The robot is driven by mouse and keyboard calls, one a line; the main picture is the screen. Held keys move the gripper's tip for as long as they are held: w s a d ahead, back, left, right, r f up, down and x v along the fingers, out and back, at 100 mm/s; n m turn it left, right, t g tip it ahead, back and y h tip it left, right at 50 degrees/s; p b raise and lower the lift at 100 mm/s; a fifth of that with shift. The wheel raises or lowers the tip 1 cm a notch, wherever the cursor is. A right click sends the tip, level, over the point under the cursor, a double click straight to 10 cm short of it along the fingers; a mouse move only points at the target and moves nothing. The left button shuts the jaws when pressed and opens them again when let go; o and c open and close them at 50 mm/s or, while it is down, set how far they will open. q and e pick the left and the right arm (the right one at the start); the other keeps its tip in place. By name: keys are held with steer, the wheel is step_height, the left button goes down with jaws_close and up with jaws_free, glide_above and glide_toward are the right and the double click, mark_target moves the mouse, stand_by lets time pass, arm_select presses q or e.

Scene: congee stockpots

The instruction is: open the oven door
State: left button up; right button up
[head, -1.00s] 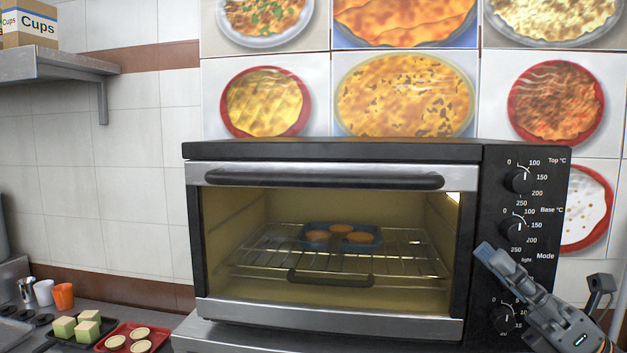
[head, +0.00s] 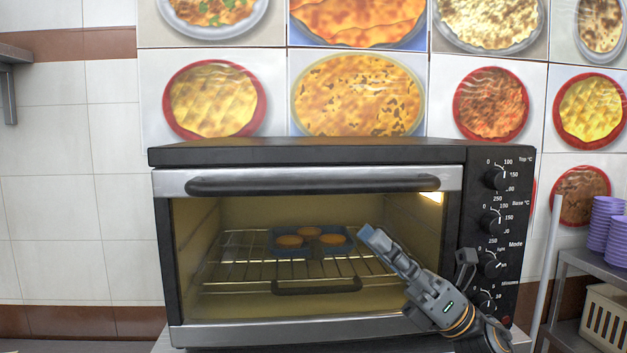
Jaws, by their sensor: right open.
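The oven (head: 310,155) is a black and steel countertop oven in the middle of the head view. Its door is shut, with a dark horizontal handle (head: 312,184) along the steel top strip. Through the glass I see a wire rack (head: 235,268) and a blue tray (head: 310,252) holding 3 round baked items. My right gripper (head: 418,247) is in front of the lower right part of the door, below the handle and apart from it. Its fingers are spread and hold nothing. It hides part of the glass and lower frame. My left gripper is out of view.
Control knobs (head: 495,179) line the oven's right panel. To the right are a pale upright pole (head: 547,265), a shelf with purple stacked cups (head: 603,225) and a cream basket (head: 604,318). A wall shelf bracket (head: 9,95) is at the left edge.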

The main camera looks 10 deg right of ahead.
mark_target(326, 192)
steer(key=p+x, duration=0.4)
steer(key=x, duration=0.6)
steer(key=shift+a+r+p, duration=0.2)
steer(key=shift+a+p, duration=0.05)
steer(key=shift+p, duration=0.15)
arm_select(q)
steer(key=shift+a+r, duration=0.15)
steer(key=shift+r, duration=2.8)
arm_select(e)
steer(key=shift+w+a+r, duration=0.1)
steer(key=shift+a+r, duration=0.2)
steer(key=shift+a, duration=0.15)
steer(key=shift+c, duration=0.5)
jaws_close()
